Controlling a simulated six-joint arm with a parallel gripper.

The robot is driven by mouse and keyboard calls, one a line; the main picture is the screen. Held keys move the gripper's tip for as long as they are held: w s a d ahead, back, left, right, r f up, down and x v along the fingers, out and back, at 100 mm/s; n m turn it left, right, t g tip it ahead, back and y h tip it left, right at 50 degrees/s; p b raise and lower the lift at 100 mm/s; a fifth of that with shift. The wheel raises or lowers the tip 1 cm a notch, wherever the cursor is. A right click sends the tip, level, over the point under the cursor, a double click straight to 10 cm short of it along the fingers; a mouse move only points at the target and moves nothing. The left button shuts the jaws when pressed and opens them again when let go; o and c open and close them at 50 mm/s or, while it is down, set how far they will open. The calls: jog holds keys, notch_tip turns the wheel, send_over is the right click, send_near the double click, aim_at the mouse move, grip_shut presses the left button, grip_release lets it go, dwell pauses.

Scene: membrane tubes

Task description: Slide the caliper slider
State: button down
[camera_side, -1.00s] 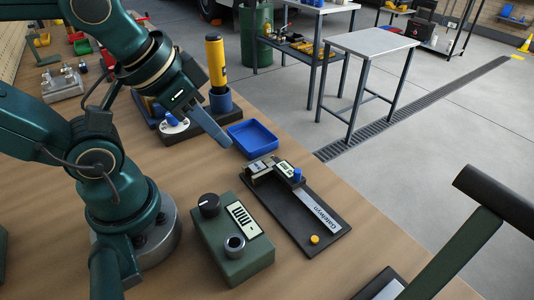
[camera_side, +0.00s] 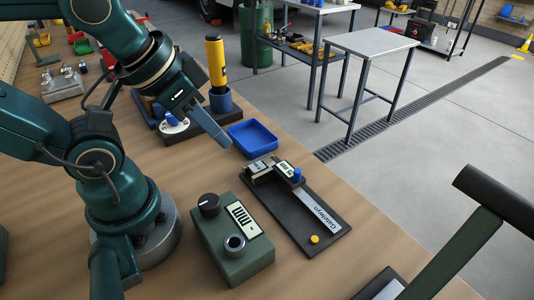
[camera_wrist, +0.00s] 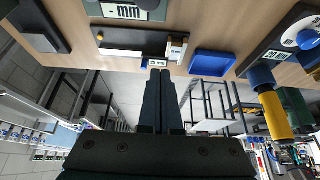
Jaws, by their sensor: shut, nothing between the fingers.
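The caliper (camera_side: 318,208) lies on a black base plate (camera_side: 316,240) on the wooden bench. Its slider (camera_side: 287,170), with a small display and a blue knob (camera_side: 297,175), sits near the far end of the beam, by the fixed jaw. A yellow button (camera_side: 315,239) is at the plate's near end. My gripper (camera_side: 222,140) is shut and empty, above the bench to the left of the caliper and apart from it. In the wrist view my shut fingers (camera_wrist: 160,78) point toward the caliper's slider (camera_wrist: 176,47), with the yellow button (camera_wrist: 100,36) to the left.
A green box with a knob and socket (camera_side: 232,240) stands left of the caliper. A blue tray (camera_side: 253,138) lies beyond it. A yellow-handled tool (camera_side: 216,62) stands upright in a blue holder behind my gripper. A dark green bar (camera_side: 470,240) crosses the right foreground.

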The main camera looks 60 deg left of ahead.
jog(key=c, duration=1)
grip_release()
jog(key=shift+o, duration=1)
jog(key=w+r, duration=0.2)
jog(key=shift+w+d+r, duration=0.15)
jog(key=shift+w+r, duration=0.15)
jog(key=shift+r, duration=0.05)
jog(key=m+g, duration=0.2)
jog(key=g, duration=0.3)
send_over(298, 171)
notch_tip(298, 171, down, 9)
jog(key=shift+w+r, duration=0.15)
jog(key=shift+r, duration=0.05)
jog(key=shift+f+g, duration=0.3)
jog(key=shift+f, duration=2.5)
